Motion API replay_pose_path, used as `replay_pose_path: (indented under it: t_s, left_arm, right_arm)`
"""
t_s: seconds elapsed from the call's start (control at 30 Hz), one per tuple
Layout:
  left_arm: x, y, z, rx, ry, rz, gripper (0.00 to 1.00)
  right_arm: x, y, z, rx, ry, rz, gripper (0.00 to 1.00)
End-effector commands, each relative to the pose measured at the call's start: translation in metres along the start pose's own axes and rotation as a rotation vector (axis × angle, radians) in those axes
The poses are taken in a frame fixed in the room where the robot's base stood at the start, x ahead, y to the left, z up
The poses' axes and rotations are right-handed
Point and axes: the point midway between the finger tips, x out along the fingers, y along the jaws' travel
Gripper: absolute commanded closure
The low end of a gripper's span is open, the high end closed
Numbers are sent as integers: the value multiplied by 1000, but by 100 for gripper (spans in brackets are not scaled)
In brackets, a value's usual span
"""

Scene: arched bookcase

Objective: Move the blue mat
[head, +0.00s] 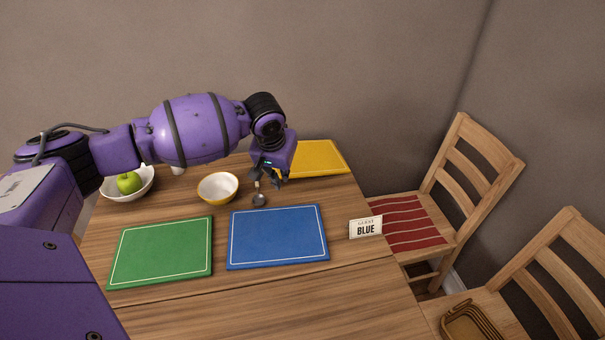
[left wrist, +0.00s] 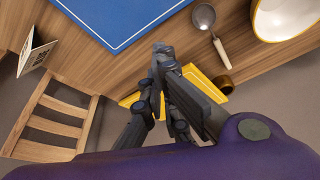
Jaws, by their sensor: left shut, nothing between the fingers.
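The blue mat (head: 278,238) lies flat on the wooden table, right of the green mat (head: 161,251), with a thin white border line. It also shows at the top of the left wrist view (left wrist: 115,18). My left gripper (head: 270,183) points down behind the blue mat's far edge, between it and the yellow mat (head: 318,158). In the left wrist view its fingers (left wrist: 162,54) are together with nothing between them, apart from the blue mat. My right gripper is in neither view.
A spoon (head: 259,200) lies just behind the blue mat, beside a yellow-rimmed bowl (head: 218,187). A white bowl (head: 141,187) holds a green apple (head: 128,183). A card (head: 366,227) reading "GUEST BLUE" stands at the right edge. Chairs (head: 459,195) stand right. The front tabletop is clear.

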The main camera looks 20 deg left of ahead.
Motion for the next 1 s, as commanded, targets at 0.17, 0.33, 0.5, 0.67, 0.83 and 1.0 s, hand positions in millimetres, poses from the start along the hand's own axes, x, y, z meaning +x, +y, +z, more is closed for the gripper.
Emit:
replay_pose_path:
  t_s: [0.17, 0.33, 0.5, 0.67, 0.83, 1.0]
  left_arm:
    - [19, -1, 4, -1, -7, -2, 100]
    - [47, 0, 4, -1, -7, -2, 100]
    - [78, 0, 4, -1, -7, -2, 100]
    - [97, 0, 3, 0, -5, -2, 100]
    - [104, 0, 2, 0, -3, -1, 100]
    - [104, 0, 2, 0, -2, -1, 100]
  right_arm:
    - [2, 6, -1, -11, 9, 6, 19]
    - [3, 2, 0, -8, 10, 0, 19]
    - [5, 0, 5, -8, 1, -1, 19]
    - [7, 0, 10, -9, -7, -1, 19]
    - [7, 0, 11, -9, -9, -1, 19]
    - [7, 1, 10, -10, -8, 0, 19]
